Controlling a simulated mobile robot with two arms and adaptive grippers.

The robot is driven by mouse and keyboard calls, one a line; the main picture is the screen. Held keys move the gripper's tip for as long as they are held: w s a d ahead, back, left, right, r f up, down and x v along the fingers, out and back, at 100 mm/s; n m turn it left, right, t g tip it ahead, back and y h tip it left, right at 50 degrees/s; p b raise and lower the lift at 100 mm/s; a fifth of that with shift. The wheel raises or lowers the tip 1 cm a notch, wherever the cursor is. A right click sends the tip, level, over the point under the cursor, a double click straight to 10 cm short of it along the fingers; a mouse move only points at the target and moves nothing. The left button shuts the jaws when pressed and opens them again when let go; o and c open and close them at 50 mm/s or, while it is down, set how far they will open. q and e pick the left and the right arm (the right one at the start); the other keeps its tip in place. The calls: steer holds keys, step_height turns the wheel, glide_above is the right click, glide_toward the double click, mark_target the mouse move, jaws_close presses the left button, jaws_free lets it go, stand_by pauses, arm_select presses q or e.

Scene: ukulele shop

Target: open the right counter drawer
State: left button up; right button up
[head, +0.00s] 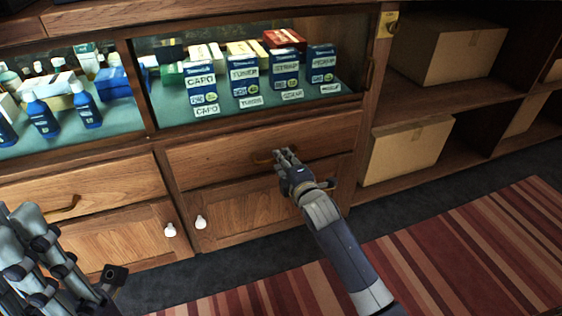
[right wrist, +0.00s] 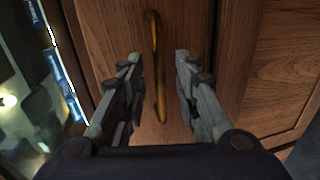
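The right counter drawer (head: 215,153) is a wide wooden front below the glass case, and it looks closed and flush with the counter. Its brass handle (head: 263,161) is partly hidden behind my right gripper (head: 284,155). In the right wrist view the handle (right wrist: 155,30) runs between the two spread fingers of my right gripper (right wrist: 159,58), with a gap on each side. The fingers are not closed on it; I cannot tell how far they reach around it. My left gripper (head: 28,225) is at the lower left, away from this drawer; its finger opening is unclear.
A left drawer (head: 85,190) with a brass handle is alongside. Cabinet doors with white knobs (head: 201,222) are below. The glass case above holds labelled boxes (head: 244,75). Shelves with cardboard boxes (head: 408,150) stand at right. A striped rug (head: 450,250) covers clear floor in front.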

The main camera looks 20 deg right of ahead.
steer(key=shift+b+x, duration=0.3)
steer(key=shift+x, duration=0.9)
jaws_close()
steer(key=shift+s, duration=0.1)
